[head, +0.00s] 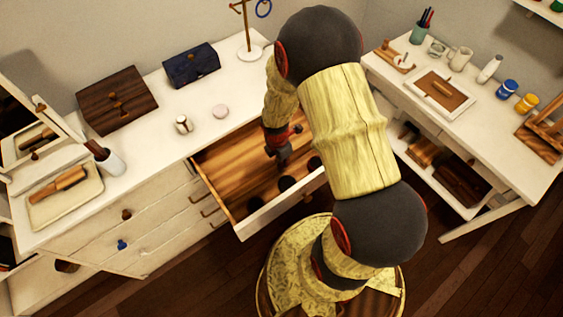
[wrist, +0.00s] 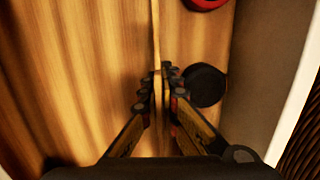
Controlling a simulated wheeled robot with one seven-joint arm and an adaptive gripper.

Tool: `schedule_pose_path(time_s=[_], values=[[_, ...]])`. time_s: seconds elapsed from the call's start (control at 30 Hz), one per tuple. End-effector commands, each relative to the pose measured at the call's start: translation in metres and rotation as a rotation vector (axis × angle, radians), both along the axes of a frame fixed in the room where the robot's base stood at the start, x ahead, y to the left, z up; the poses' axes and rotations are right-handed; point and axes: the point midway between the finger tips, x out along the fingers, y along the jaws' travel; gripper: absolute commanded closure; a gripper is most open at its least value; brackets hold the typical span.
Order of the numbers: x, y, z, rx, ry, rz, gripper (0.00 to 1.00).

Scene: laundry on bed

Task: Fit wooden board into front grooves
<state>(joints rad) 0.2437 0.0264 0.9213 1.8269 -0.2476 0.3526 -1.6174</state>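The wooden board (wrist: 155,40) shows edge-on in the wrist view as a thin light strip running up the picture, standing in the open drawer. My gripper (wrist: 158,95) has one finger on each side of the board, with the fingertips closed against it. In the head view my gripper (head: 283,155) reaches down inside the open drawer (head: 225,188). I cannot make out the board there, as my arm covers part of the drawer. The front grooves cannot be made out in either view.
A black round object (wrist: 205,85) lies just right of the board, and a red and black one (wrist: 206,3) lies farther up. The drawer's front wall (wrist: 265,80) is to the right. The drawer floor left of the board is clear.

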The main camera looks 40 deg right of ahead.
Motion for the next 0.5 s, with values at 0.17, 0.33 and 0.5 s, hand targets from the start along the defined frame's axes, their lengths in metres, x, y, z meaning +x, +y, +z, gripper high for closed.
schedule_pose_path(time_s=[0.17,0.33,0.5], values=[[0.000,0.000,-0.005,0.000,0.000,0.000,1.00],[0.000,0.000,-0.008,0.000,-0.001,0.000,1.00],[0.000,0.000,-0.012,0.000,-0.001,0.000,1.00]])
